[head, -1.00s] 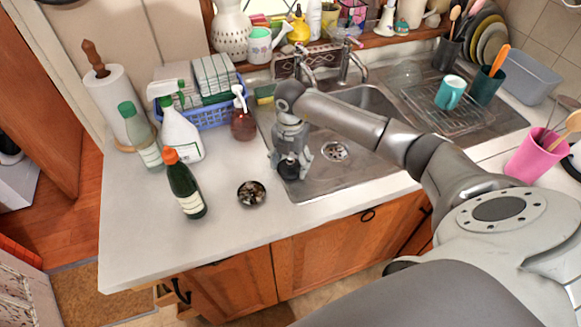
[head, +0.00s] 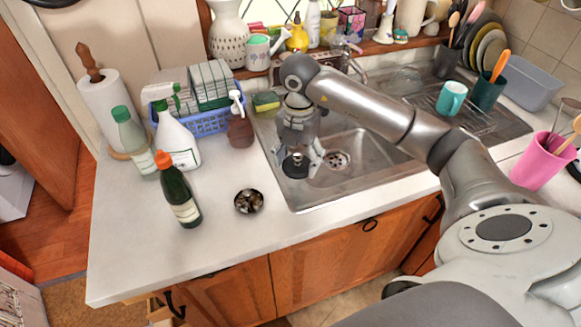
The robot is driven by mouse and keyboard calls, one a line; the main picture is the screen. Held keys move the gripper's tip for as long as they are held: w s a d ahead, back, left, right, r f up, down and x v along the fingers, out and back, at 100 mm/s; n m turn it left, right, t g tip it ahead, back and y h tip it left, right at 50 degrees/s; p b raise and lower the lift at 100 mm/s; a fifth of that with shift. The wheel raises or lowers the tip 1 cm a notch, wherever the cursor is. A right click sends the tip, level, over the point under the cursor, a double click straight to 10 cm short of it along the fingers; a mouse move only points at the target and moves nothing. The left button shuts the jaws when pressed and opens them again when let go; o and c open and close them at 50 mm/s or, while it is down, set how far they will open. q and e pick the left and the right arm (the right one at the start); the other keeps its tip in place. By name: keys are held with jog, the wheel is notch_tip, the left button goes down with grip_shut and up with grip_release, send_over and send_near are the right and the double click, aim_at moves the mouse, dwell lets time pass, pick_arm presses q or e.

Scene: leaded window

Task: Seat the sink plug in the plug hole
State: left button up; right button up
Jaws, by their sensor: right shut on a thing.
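The sink plug (head: 295,168) is a small black disc with a pale top, low in the left part of the sink. My right gripper (head: 300,158) points down and is shut on the plug. The plug hole (head: 338,160) is a round perforated metal drain in the sink floor, just right of the gripper. It is uncovered, and the plug is apart from it. I cannot tell how high the plug is above the metal. My left gripper is not in view.
The steel sink (head: 372,155) has a tap (head: 345,50) behind it. My right arm crosses above it. On the counter left of it stand a dark bottle (head: 178,190), a small bowl (head: 249,201), a spray bottle (head: 177,140) and a brown soap dispenser (head: 240,128). The front-left counter is clear.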

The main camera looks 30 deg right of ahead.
jog(key=s+a+r+b, duration=0.1)
jog(key=s+r, duration=0.3)
jog(key=s, duration=0.5)
jog(key=shift+s+a+r+b, duration=0.2)
jog(key=shift+s+r+b, duration=0.15)
jog(key=shift+b, duration=0.45)
